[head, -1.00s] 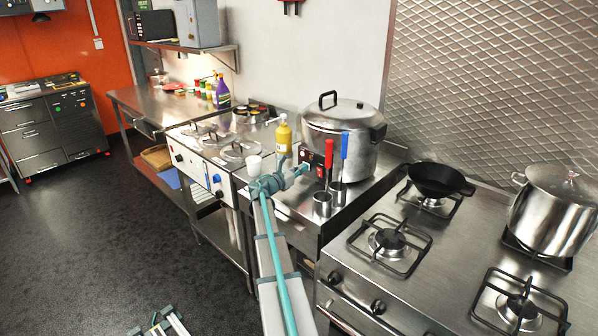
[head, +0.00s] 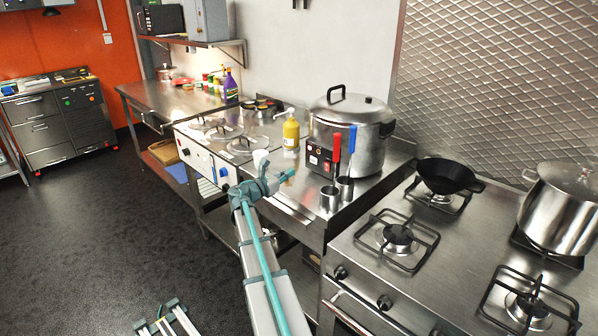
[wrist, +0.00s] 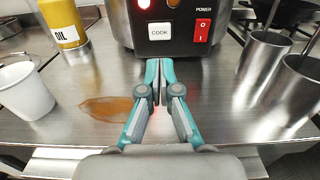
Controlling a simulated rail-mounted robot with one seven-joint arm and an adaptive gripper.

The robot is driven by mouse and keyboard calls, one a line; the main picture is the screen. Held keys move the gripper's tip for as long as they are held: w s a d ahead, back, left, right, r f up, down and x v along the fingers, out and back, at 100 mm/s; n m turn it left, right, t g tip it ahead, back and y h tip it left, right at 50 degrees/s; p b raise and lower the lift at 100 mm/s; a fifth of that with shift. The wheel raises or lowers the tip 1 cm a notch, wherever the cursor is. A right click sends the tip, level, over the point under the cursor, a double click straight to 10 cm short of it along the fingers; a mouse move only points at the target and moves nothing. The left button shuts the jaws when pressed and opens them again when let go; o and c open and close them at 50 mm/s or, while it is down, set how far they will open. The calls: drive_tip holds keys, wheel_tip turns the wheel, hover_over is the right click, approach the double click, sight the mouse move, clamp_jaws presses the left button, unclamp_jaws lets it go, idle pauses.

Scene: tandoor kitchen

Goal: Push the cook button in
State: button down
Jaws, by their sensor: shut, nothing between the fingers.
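The white cook button (wrist: 160,31), labelled COOK, is on the dark front panel of the steel rice cooker (head: 352,128). A red light (wrist: 143,3) glows above it. I cannot tell whether the button is pressed in. My gripper (wrist: 159,66) is shut and empty, its fingertips together just below the button in the wrist view and apart from the panel. In the head view my gripper (head: 284,180) is to the left of the panel (head: 319,158), over the counter.
A red power switch (wrist: 202,31) is right of the button. Steel cups (wrist: 259,64) holding red- and blue-handled utensils stand at right. A white cup (wrist: 21,90) and yellow oil bottle (wrist: 67,22) stand at left. A brown spill (wrist: 107,107) lies on the counter.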

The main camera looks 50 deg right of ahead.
drive_tip(key=shift+w+a, duration=0.1)
drive_tip(key=shift+a, duration=1.45)
drive_tip(key=s+a+f+m+y, duration=0.2)
drive_tip(key=s+a+f+y, duration=0.1)
drive_tip(key=a+f, duration=0.75)
drive_tip(key=s+a+f+m+y, duration=0.25)
drive_tip(key=a+f, duration=0.45)
drive_tip(key=f, duration=0.7)
drive_tip(key=s+a+f+m+y, duration=0.2)
drive_tip(key=s+a+f+y, duration=0.2)
drive_tip(key=a+f, duration=0.7)
drive_tip(key=s+a+f+m+g+y, duration=0.1)
drive_tip(key=s+a+f+m+y, duration=0.1)
drive_tip(key=s+a+f, duration=0.3)
drive_tip(key=s+a+f+m+g+y, duration=0.2)
drive_tip(key=s+a+f+m, duration=0.3)
drive_tip(key=s+a, duration=0.8)
drive_tip(key=s+a+f+m+g+y, duration=0.2)
drive_tip(key=s+a+f, duration=0.4)
drive_tip(key=s+a, duration=0.4)
drive_tip(key=s+m+y, duration=0.1)
drive_tip(key=s+y, duration=0.1)
drive_tip(key=shift+s, duration=0.3)
